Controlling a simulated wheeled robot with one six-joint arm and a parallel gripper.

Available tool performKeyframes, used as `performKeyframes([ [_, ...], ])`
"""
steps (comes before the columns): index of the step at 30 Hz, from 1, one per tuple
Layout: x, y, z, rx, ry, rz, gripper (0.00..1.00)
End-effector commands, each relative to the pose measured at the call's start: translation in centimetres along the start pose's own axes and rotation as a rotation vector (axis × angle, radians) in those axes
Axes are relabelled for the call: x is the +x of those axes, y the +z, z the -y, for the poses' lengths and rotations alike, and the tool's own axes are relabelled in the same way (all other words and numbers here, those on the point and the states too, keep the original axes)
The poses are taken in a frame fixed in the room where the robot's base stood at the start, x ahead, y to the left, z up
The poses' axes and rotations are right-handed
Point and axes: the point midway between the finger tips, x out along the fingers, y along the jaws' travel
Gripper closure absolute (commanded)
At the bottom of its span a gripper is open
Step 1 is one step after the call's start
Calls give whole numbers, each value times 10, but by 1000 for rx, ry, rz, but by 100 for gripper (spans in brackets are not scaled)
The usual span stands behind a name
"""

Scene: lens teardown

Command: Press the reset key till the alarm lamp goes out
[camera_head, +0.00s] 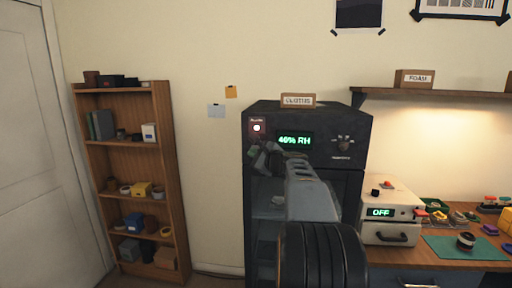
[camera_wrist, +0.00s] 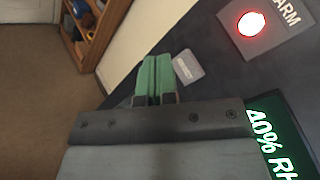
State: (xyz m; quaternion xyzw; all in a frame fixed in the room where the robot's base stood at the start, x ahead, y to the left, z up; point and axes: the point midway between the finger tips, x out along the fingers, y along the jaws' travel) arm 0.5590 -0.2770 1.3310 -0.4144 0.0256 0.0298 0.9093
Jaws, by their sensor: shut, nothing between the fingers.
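The alarm lamp (camera_head: 257,128) is at the top left of the dark cabinet's front. In the wrist view the lamp (camera_wrist: 252,23) glows bright red with a pale centre, beside the word "ARM", cut off by the frame edge. A small light-grey plate or key (camera_wrist: 188,66) with faint lettering sits on the dark panel; I cannot read it or tell if it is the reset key. My gripper (camera_head: 253,153) is just below the lamp, in front of the panel. Its green fingers (camera_wrist: 157,78) are shut and empty, close to the grey piece; contact cannot be judged.
The dark cabinet (camera_head: 356,125) has a green "40% RH" display (camera_head: 294,140) and a knob (camera_head: 344,143). A white box reading "OFF" (camera_head: 392,187) stands on the bench to the right.

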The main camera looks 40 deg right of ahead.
Motion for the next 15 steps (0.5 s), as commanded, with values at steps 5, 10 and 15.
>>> performKeyframes([
  [5, 9, -7, 7, 0, 0, 0, 100],
  [10, 13, -10, 9, -1, 0, 0, 100],
  [15, 14, -10, 10, -1, 0, 0, 100],
])
